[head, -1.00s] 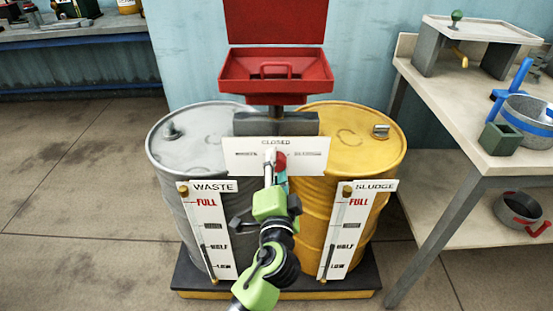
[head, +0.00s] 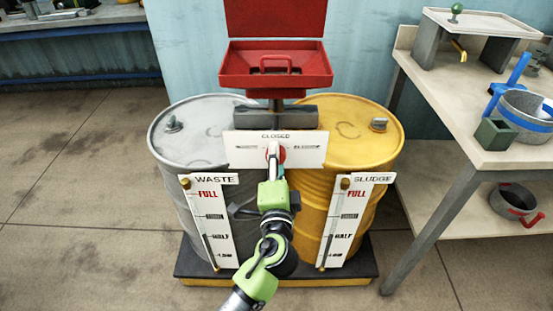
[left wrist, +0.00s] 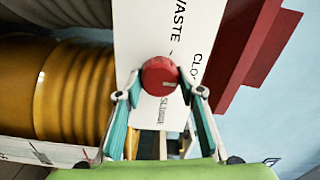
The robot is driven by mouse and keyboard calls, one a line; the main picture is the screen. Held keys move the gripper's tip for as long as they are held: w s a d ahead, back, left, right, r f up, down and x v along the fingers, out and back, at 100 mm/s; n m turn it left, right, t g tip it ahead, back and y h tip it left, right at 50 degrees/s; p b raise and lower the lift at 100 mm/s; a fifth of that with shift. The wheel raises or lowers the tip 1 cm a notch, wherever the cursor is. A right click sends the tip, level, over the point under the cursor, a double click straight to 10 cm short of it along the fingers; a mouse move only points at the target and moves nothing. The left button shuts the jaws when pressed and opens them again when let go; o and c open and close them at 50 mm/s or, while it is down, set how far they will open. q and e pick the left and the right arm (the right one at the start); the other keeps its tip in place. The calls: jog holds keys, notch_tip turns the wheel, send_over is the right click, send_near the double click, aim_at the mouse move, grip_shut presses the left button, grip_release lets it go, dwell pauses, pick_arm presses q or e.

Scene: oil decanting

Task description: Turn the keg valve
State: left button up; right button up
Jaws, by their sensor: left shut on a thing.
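The keg valve is a red round knob (left wrist: 160,76) on a white panel (head: 307,147) marked CLOSED at the top, with WASTE and SLUDGE at its sides. The panel is between a grey WASTE drum (head: 185,145) and a yellow SLUDGE drum (head: 365,150). My left gripper (head: 275,152) reaches the knob from the front. In the left wrist view its fingers (left wrist: 160,100) are on either side of the knob and hold it. In the head view the fingers hide part of the knob. My right gripper is out of view.
A red funnel tray (head: 275,70) with a raised lid is above the drums. White gauge boards (head: 344,222) hang at the drum fronts. A workbench (head: 470,140) at right bears a metal pot (head: 525,118) and a green box (head: 495,136). The floor at left is clear.

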pick_arm(q)
jog(key=o, duration=1.1)
jog(key=s, duration=1.2)
